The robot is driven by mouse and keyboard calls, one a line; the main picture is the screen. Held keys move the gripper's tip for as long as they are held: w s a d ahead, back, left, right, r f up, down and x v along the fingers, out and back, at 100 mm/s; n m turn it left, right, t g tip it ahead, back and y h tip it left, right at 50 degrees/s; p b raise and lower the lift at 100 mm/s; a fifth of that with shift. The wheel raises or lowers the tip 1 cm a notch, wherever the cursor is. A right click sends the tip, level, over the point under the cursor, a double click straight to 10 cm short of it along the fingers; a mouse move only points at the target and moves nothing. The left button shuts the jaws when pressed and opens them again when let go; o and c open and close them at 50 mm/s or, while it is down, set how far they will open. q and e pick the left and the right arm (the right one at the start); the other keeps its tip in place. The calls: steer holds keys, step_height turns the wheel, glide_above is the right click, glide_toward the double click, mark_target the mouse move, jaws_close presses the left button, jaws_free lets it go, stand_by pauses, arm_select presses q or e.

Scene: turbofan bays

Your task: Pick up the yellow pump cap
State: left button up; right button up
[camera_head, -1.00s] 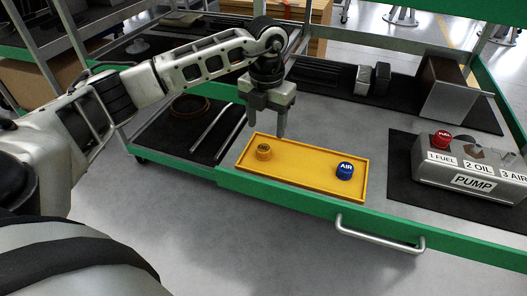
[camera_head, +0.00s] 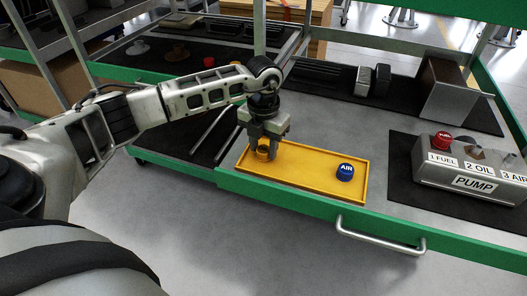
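The yellow pump cap (camera_head: 263,149) stands at the left end of a shallow yellow tray (camera_head: 310,188). My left gripper (camera_head: 262,153) points down over that end, with its two fingers on either side of the cap. The fingers partly hide the cap, and I cannot tell whether they press on it or leave a small gap. A blue cap marked AIR (camera_head: 345,171) stands at the right end of the tray. The grey pump block (camera_head: 470,178) stands to the right, labelled 1 FUEL, 2 OIL and 3 AIR. A red cap (camera_head: 441,140) sits at its FUEL place. My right gripper is not in view.
The tray lies on a grey bench with a green front edge and a metal handle (camera_head: 380,235). A metal box (camera_head: 448,88) and small dark blocks (camera_head: 372,79) stand farther back. Bare bench lies between the tray and the pump's black mat (camera_head: 402,165).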

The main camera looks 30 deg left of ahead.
arm_select(q)
steer(key=c, duration=0.5)
steer(key=shift+o, duration=0.2)
